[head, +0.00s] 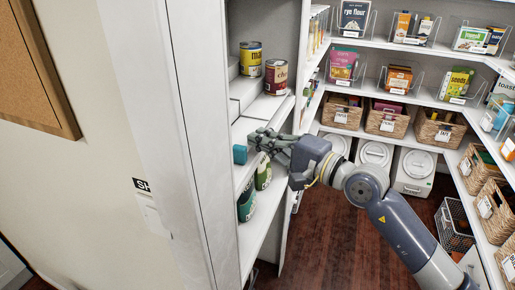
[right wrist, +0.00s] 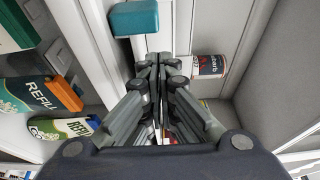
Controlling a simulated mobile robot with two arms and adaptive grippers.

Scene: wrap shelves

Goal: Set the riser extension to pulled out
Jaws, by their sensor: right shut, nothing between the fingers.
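A white stepped riser (head: 264,106) stands on a shelf of the narrow white cabinet in the head view. A yellow-labelled can (head: 250,58) and a red-labelled can (head: 276,76) stand on its steps. I cannot tell how far its extension is pulled out. My right gripper (head: 258,140) reaches in from the right at the front of this shelf, below the cans. In the right wrist view its fingers (right wrist: 160,62) are shut and empty, close to pale panels; contact is unclear. My left gripper is not in view.
A teal block (head: 240,154) lies just left of the gripper. Green-labelled refill packs (head: 246,202) stand on the shelf below. Pantry shelves with baskets (head: 388,120) line the back and right. The wooden floor (head: 340,235) is partly clear.

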